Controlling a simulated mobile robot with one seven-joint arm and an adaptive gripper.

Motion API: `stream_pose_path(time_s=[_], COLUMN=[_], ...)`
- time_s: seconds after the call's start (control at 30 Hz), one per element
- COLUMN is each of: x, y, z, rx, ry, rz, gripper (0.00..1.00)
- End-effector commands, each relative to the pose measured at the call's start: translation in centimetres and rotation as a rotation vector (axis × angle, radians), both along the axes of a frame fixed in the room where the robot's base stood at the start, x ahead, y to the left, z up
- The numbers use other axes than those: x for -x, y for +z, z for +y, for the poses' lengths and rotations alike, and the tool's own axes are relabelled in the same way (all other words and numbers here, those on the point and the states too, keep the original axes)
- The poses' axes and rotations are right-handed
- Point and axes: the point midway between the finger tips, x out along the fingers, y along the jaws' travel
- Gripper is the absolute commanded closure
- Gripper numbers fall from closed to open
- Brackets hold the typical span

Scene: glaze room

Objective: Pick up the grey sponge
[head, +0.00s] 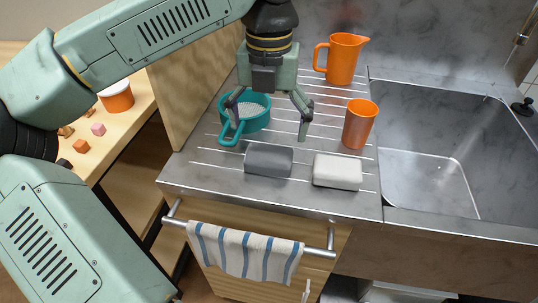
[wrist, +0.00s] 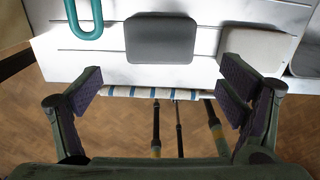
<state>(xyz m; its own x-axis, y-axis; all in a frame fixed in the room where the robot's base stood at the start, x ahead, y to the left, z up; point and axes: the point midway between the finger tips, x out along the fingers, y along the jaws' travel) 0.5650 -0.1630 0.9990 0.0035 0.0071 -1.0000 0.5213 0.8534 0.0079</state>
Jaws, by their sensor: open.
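The grey sponge (head: 268,160) lies on the ribbed metal drainboard near its front edge, left of a white sponge (head: 337,171). In the wrist view the grey sponge (wrist: 159,39) is at the top middle, beyond the fingertips and between their lines. My gripper (head: 268,118) is open and empty, above the drainboard and apart from the sponge. Its two fingers (wrist: 161,90) stand wide apart in the wrist view. The white sponge (wrist: 258,46) shows there at the upper right. No part of the grey sponge is hidden in the head view.
A teal strainer (head: 229,138) sits behind and left of the grey sponge. An orange cup (head: 360,124) and orange jug (head: 343,60) stand farther back. A sink (head: 428,150) is to the right. A striped towel (head: 243,250) hangs on a rail (head: 318,252) below the front edge.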

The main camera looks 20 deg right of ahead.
Motion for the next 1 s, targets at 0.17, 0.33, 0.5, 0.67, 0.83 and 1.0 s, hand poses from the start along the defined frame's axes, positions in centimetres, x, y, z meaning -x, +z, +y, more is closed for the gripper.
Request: stream_pose_path(time_s=[0.17, 0.33, 0.5, 0.67, 0.83, 1.0], x=[0.1, 0.0, -0.5, -0.6, -0.6, -0.6], y=[-2.7, -3.8, -5.9, -8.1, -8.8, -8.8], z=[0.0, -0.1, -0.3, -0.3, -0.4, -0.4], rx=[0.003, 0.005, 0.006, 0.007, 0.007, 0.007], ry=[-0.004, -0.006, -0.006, -0.006, -0.005, -0.006], rz=[0.004, 0.005, 0.009, 0.004, 0.003, 0.003], gripper=[0.11, 0.11, 0.11, 0.11, 0.11, 0.14])
